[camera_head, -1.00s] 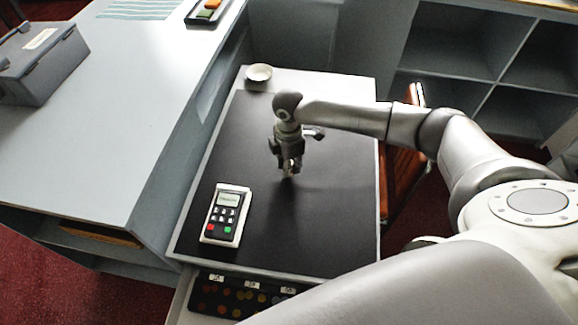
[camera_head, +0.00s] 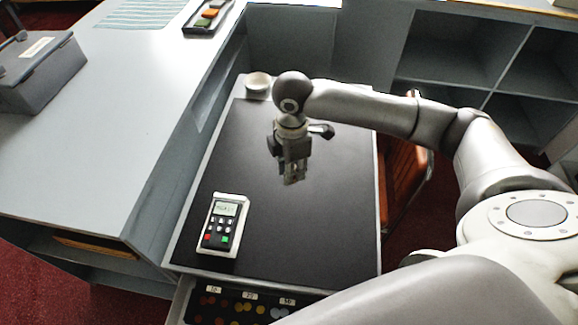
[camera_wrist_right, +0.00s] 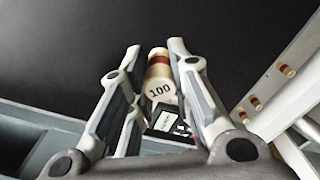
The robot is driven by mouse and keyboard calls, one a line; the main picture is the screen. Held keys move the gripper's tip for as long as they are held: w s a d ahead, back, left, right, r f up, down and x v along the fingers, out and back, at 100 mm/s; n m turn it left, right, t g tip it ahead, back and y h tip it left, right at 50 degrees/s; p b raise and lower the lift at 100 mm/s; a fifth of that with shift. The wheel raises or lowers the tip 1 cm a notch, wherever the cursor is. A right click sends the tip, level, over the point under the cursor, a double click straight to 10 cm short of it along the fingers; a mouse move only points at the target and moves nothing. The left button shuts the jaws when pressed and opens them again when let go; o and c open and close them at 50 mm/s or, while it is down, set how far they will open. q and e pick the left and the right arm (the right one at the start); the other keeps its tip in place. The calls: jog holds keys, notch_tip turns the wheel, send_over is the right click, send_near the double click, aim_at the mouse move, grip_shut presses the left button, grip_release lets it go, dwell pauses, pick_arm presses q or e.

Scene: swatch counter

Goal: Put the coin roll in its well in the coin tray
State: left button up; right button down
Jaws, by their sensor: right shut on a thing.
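The coin roll (camera_wrist_right: 160,80) is a short tan cylinder with a dark red band and "100" on its end. In the right wrist view it sits between the two fingers of my right gripper (camera_wrist_right: 165,62), which is shut on it. In the head view my right gripper (camera_head: 292,177) points down over the middle of the black mat, and the roll is hard to make out there. The coin tray (camera_head: 238,300) is dark with coloured coins and white number labels. It lies in the open drawer at the bottom, partly hidden by my arm. My left gripper is out of view.
A small white dish (camera_head: 258,82) stands at the back. A grey box (camera_head: 38,72) is on the left counter. A brown chair (camera_head: 405,170) stands right of the desk.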

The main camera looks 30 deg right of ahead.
jog(key=s+a+r, duration=0.2)
jog(key=s+r, duration=0.1)
jog(key=s, duration=0.4)
jog(key=shift+s+a+r+b, duration=0.15)
jog(key=shift+s+a+b, duration=0.1)
jog(key=shift+s+b, duration=0.1)
